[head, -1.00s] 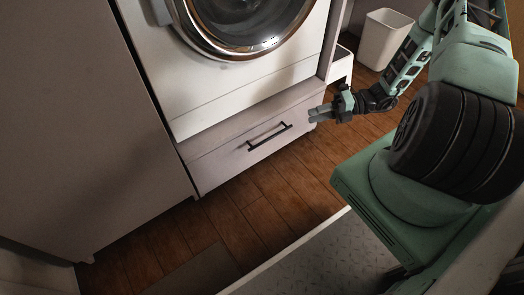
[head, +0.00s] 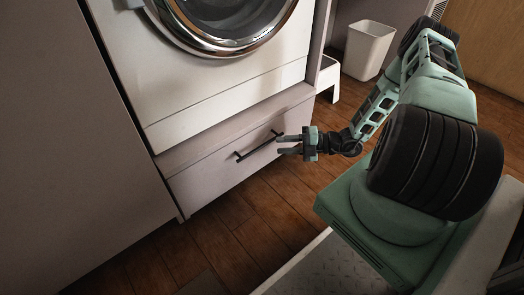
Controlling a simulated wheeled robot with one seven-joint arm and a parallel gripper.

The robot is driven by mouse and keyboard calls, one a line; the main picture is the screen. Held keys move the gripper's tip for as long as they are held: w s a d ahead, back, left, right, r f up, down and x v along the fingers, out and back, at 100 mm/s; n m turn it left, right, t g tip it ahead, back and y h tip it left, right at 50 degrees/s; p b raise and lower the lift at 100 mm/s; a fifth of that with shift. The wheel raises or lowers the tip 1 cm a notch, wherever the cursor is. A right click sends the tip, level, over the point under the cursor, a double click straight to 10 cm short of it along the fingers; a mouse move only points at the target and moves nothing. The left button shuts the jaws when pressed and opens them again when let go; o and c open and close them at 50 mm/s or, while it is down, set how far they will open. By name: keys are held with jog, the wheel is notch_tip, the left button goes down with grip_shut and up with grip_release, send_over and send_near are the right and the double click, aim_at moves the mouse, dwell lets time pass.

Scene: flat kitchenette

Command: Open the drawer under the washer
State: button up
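The drawer (head: 222,172) under the washer (head: 215,85) is a pale front with a dark bar handle (head: 258,147); its front looks flush with the cabinet, so it appears closed. My gripper (head: 282,145) is in front of the drawer at the right end of the handle. Its two fingers point left toward the handle and show a gap between them. The fingers overlap the handle's right end in the picture; whether they touch it or stand around it I cannot tell.
A tall cabinet panel (head: 70,130) stands left of the washer. A white stool (head: 329,76) and a white bin (head: 368,48) stand to the right. The wooden floor (head: 262,215) in front of the drawer is clear up to my base.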

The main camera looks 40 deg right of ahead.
aim_at(264, 146)
jog(key=shift+b+x, duration=1.45)
jog(key=shift+x, duration=2.5)
grip_shut()
